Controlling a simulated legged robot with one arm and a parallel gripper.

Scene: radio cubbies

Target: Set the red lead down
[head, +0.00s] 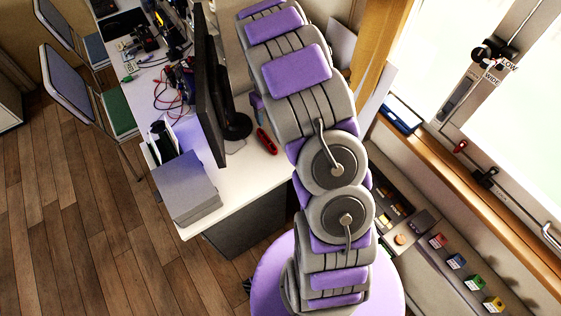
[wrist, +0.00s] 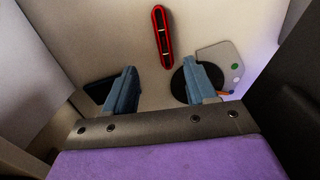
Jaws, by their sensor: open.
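Thin red leads (head: 180,98) lie tangled with dark ones on the white desk, behind the monitor. A separate long red piece with a dark middle (head: 267,141) lies on the desk near the monitor foot. It also shows in the wrist view (wrist: 162,40), just beyond my fingertips. I cannot tell if it belongs to a lead. My gripper (wrist: 160,70) is open, with its two blue-grey fingers apart and nothing seen between them.
A black monitor (head: 209,85) stands on the desk (head: 240,180), with a grey box (head: 186,187) at the near corner. A grey plate with coloured dots (wrist: 222,62) is beside my right finger. Small coloured bins (head: 457,262) line the right.

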